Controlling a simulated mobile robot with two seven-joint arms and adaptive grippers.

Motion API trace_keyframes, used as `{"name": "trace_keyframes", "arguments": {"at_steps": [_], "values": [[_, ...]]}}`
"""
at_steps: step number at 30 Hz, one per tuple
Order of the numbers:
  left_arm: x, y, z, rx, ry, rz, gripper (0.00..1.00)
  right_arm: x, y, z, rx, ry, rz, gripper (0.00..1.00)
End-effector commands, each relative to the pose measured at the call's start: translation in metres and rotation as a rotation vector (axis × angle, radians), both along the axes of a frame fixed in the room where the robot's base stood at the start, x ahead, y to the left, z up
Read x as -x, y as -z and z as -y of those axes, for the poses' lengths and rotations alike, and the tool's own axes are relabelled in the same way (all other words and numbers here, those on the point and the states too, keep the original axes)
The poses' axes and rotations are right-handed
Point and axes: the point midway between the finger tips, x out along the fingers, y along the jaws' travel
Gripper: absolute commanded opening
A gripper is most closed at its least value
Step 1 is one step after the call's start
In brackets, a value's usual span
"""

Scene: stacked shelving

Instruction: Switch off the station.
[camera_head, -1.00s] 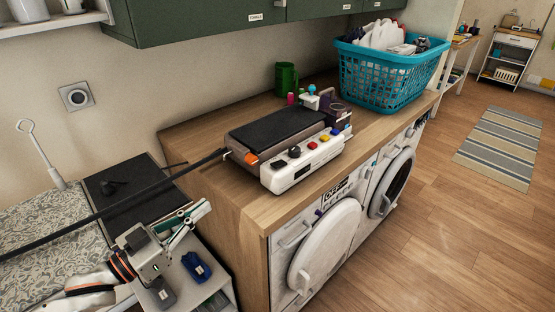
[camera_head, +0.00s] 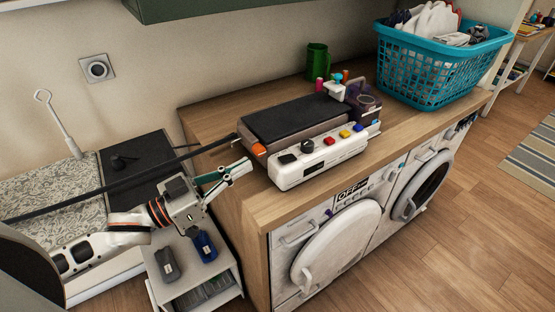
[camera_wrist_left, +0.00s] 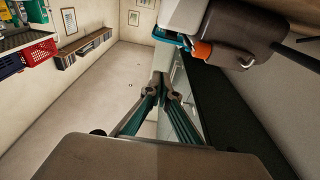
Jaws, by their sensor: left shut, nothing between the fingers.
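The station (camera_head: 312,140) sits on the wooden counter, with a dark flat top and a white front panel (camera_head: 320,160). The panel carries a black knob (camera_head: 307,146) and red, yellow and blue buttons. An orange part (camera_head: 259,149) sits at its left end; it also shows in the left wrist view (camera_wrist_left: 203,50). My left gripper (camera_head: 246,166) is shut and empty, just left of the station's left end and slightly below the orange part, seemingly apart from it. In the left wrist view its fingertips (camera_wrist_left: 164,82) meet. My right gripper is not in view.
A dark strap or cable (camera_head: 120,183) runs from the station's left end across the arm's side. Washing machines (camera_head: 335,245) are below the counter. A small shelf (camera_head: 205,285) holds two bottles.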

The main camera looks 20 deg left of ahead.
Motion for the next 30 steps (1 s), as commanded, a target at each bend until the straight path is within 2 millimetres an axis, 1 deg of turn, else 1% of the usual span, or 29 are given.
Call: {"name": "trace_keyframes", "arguments": {"at_steps": [5, 11, 30], "values": [[-0.001, 0.0, 0.001, 0.0, 0.0, 0.001, 0.0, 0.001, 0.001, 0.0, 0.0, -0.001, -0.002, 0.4], [-0.012, -0.004, 0.009, 0.0, -0.001, 0.003, 0.0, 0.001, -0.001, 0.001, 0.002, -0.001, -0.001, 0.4], [-0.079, -0.016, 0.061, 0.001, 0.0, 0.002, 0.0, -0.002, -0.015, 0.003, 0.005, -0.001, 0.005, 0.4]]}}
